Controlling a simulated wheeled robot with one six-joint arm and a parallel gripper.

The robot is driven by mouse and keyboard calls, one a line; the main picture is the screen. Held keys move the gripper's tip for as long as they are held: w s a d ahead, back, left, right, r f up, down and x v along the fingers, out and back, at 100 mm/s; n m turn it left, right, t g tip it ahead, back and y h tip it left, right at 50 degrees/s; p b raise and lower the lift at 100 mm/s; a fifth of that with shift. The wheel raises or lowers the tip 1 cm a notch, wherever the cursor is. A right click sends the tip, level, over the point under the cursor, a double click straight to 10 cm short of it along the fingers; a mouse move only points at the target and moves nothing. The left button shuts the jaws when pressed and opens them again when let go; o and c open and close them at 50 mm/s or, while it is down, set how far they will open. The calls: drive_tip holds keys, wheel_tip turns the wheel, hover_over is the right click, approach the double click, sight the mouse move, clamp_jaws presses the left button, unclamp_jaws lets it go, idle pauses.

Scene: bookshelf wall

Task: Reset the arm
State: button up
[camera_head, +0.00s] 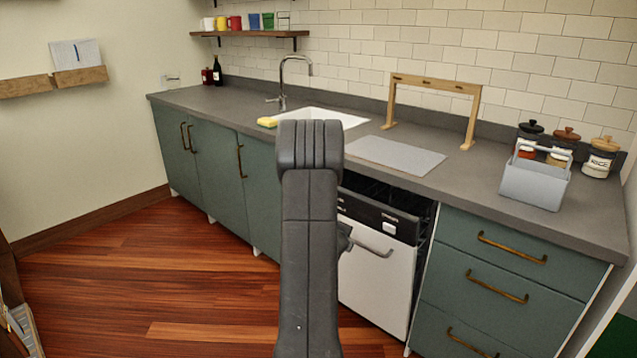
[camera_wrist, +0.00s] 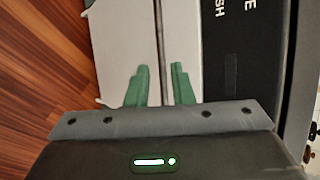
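My arm (camera_head: 309,240) rises in the middle of the head view and hides most of my gripper. In the wrist view my gripper (camera_wrist: 160,67) shows two green fingers held apart. A grey bar, apparently the dishwasher handle (camera_wrist: 162,35), runs in line with the gap between them. I cannot tell whether the fingers touch it. In the head view the handle (camera_head: 372,245) comes out from behind my arm, across the white dishwasher door (camera_head: 375,280). The door stands slightly ajar, with a dark interior showing above its black panel.
The grey counter (camera_head: 480,178) runs above teal cabinets (camera_head: 225,170) and drawers (camera_head: 500,260). It holds a sink (camera_head: 335,117), yellow sponge (camera_head: 267,122), grey mat (camera_head: 395,156), wooden stand (camera_head: 435,83), grey caddy (camera_head: 535,183) and jars (camera_head: 600,157). Wooden floor (camera_head: 170,270) is clear at left.

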drive_tip(key=p+x, duration=0.3)
drive_tip(key=x, duration=0.9)
drive_tip(key=shift+w+d+f, duration=0.15)
drive_tip(key=shift+w+f, duration=0.1)
drive_tip(key=shift+f, duration=0.05)
drive_tip(key=shift+r, duration=0.1)
